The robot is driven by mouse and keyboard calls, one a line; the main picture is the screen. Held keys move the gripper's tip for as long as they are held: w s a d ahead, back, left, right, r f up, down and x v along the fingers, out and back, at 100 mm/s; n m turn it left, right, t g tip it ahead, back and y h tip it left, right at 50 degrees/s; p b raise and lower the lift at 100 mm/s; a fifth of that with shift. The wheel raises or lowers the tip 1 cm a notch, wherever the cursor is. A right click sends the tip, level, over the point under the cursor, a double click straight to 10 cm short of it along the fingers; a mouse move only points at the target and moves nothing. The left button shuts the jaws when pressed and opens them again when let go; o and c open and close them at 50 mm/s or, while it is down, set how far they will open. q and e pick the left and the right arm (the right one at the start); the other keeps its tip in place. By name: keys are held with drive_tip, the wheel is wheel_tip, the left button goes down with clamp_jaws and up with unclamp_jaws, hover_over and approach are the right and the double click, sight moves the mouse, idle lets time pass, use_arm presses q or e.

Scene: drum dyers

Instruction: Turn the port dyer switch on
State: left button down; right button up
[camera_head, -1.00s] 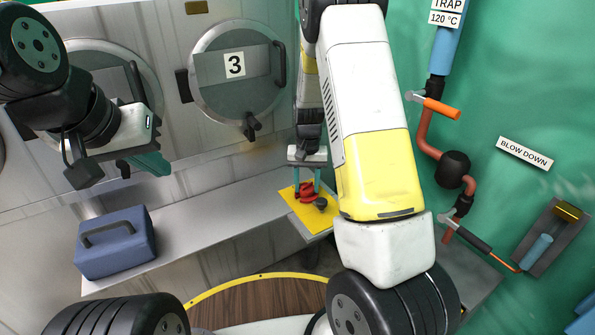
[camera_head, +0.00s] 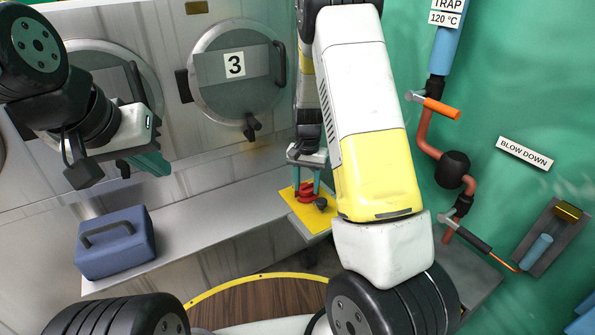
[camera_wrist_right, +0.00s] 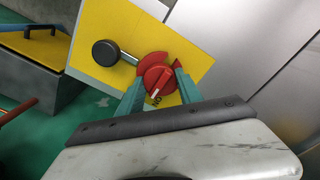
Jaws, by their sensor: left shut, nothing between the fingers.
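The red rotary switch (camera_wrist_right: 157,78) sits on a yellow plate (camera_wrist_right: 189,52); in the head view, the switch (camera_head: 305,191) is at the end of the grey ledge. Its pale pointer mark slants toward the lower left in the wrist view. My right gripper (camera_wrist_right: 160,82) has one finger on each side of the red knob; whether they press on it is unclear. It also shows in the head view (camera_head: 307,182), pointing down over the plate. My left gripper (camera_head: 152,164) is shut and empty, at left in front of the dyer doors.
A black round knob (camera_wrist_right: 105,53) sits beside the red switch. A blue case (camera_head: 116,244) stands on the grey ledge (camera_head: 207,217). Dyer door 3 (camera_head: 238,92) is behind. Pipes with an orange-handled valve (camera_head: 441,108) run along the green wall at right.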

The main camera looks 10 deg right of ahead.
sight(307, 184)
drive_tip(key=o, duration=0.4)
drive_tip(key=shift+o, duration=0.2)
wheel_tip(307, 184, up, 8)
drive_tip(key=shift+f, duration=0.1)
drive_tip(key=shift+r, duration=0.2)
drive_tip(key=s+a+r+n+t+y, duration=0.1)
drive_tip(key=s+r+n+t+y, duration=0.15)
drive_tip(key=s+r, duration=0.95)
drive_tip(key=s+r+n+t, duration=0.1)
drive_tip(key=s+r+t, duration=0.1)
drive_tip(key=s+r, duration=0.2)
drive_tip(key=s+a+r+n+t, duration=0.1)
drive_tip(key=s+r, duration=0.3)
drive_tip(key=s, duration=0.4)
drive_tip(key=shift+s+n+t, duration=0.2)
drive_tip(key=shift+n+t, duration=0.15)
drive_tip(key=shift+n, duration=0.3)
